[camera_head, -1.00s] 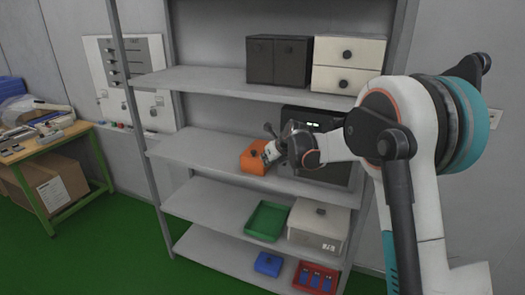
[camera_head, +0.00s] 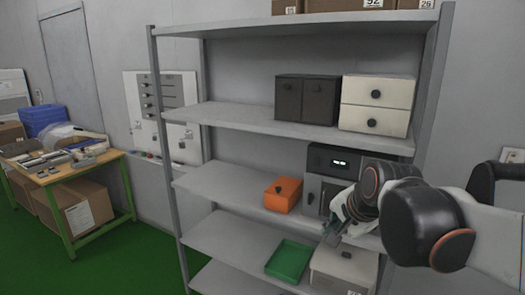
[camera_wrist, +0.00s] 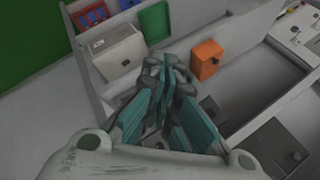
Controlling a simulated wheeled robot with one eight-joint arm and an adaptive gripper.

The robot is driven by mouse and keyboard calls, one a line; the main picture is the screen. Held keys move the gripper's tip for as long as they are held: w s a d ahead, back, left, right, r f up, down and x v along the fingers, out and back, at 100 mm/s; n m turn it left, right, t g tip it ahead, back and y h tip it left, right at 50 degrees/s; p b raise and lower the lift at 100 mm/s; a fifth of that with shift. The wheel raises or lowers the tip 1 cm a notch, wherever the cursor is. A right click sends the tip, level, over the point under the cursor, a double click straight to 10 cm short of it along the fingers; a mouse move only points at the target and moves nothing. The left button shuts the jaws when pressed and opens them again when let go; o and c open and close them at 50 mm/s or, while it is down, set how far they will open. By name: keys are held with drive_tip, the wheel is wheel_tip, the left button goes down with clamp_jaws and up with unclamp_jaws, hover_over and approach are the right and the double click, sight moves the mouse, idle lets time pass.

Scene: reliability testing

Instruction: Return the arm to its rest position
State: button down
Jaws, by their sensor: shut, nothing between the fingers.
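My gripper (camera_head: 333,232) is shut and empty. In the head view it points down and left in front of the shelf unit, before the dark device (camera_head: 331,157) and above the white box (camera_head: 343,268). My white and black arm reaches in from the right edge. In the wrist view my gripper (camera_wrist: 167,62) has its fingers together, with the white box (camera_wrist: 117,53) to the left and the orange box (camera_wrist: 207,60) to the right. The gripper and arm hide part of the dark device and the shelf edge in the head view.
The grey shelf unit (camera_head: 245,114) holds a black cabinet (camera_head: 305,98), white drawers (camera_head: 376,105), the orange box (camera_head: 283,194) and a green tray (camera_head: 289,262). A cluttered workbench (camera_head: 74,172) stands at the left. Green floor (camera_head: 130,262) between bench and shelves is clear.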

drive_tip(key=s+d+f+n, duration=0.1)
drive_tip(key=s+f+n, duration=0.1)
drive_tip(key=s+n, duration=0.2)
drive_tip(key=s+d+f+n+h, duration=0.1)
drive_tip(key=s+f+n, duration=0.1)
drive_tip(key=s, duration=0.6)
drive_tip(key=s+d+f+n, duration=0.1)
drive_tip(key=s+f+n, duration=0.2)
drive_tip(key=s+n, duration=0.2)
drive_tip(key=shift+s+n+b, duration=0.3)
drive_tip(key=shift+s+b, duration=0.1)
drive_tip(key=shift+s, duration=0.2)
drive_tip(key=c, duration=2.3)
unclamp_jaws()
drive_tip(key=shift+d, duration=0.1)
